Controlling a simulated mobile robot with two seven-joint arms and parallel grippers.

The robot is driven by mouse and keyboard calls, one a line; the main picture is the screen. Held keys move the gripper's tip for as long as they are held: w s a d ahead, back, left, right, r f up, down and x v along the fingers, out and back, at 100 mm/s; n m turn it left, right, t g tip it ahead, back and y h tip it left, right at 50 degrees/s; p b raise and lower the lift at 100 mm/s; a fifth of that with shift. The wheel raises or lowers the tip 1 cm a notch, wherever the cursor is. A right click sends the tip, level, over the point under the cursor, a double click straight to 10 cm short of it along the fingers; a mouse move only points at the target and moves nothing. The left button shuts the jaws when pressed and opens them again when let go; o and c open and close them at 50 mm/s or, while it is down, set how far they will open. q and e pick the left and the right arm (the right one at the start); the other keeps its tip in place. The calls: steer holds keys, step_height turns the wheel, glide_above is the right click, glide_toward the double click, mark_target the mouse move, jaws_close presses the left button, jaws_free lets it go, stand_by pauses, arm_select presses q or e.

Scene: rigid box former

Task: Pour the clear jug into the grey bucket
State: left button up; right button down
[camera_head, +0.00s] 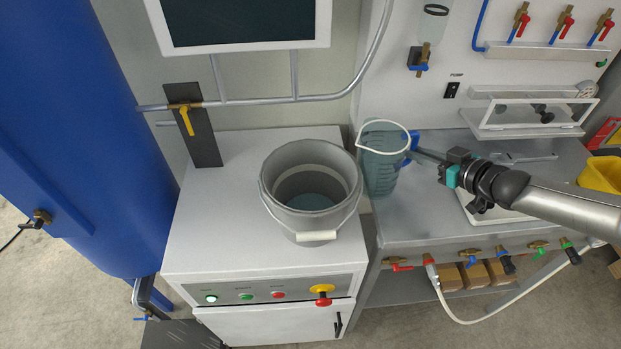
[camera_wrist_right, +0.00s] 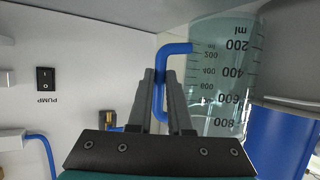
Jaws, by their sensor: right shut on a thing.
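The clear jug (camera_head: 380,172), bluish with a white rim and dark scale marks, is close to upright just right of the bucket, at the bench's left end. My right gripper (camera_head: 416,152) is shut on its blue handle (camera_wrist_right: 161,85), reaching in from the right. The jug's scale (camera_wrist_right: 228,80) shows in the right wrist view. I cannot tell its liquid level, or whether its base touches the bench. The grey bucket (camera_head: 309,219) stands upright on the white cabinet, its white-gripped bail hanging in front. Bluish liquid shows inside it. My left gripper is not in view.
The white cabinet (camera_head: 210,235) has free top left of the bucket and buttons on its front. A screen (camera_head: 245,22) and grey pipe are behind. A large blue tank (camera_head: 75,130) stands left. The metal bench (camera_head: 420,215) carries a clear-fronted white box (camera_head: 530,117) and valves.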

steer(key=shift+f+b, duration=0.35)
steer(key=shift+f, duration=0.25)
step_height(320, 180, up, 5)
steer(key=p, duration=0.5)
